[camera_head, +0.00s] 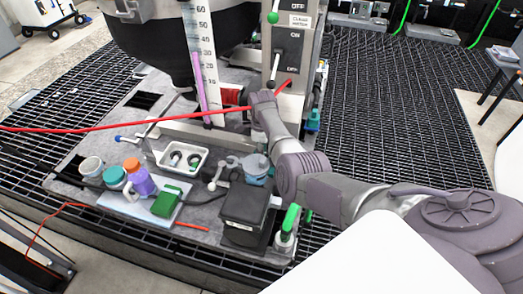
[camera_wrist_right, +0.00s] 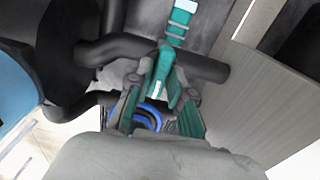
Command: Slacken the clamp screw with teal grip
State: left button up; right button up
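A teal part (camera_head: 313,122) shows at the lower right edge of the grey switch panel in the head view; I cannot tell if it is the clamp screw's grip. In the right wrist view, a ribbed teal piece (camera_wrist_right: 180,18) lies straight ahead, beyond a dark cross bar (camera_wrist_right: 205,67). My left gripper is not in view.
A red line (camera_head: 120,127) crosses from the left to the panel. A white tray (camera_head: 181,158), purple bottle (camera_head: 138,180), green block (camera_head: 166,202) and black box (camera_head: 243,208) stand on the grey platform.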

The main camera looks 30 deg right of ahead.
grip_shut()
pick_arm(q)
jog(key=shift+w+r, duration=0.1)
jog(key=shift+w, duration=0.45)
pick_arm(e)
jog(key=shift+n, duration=0.3)
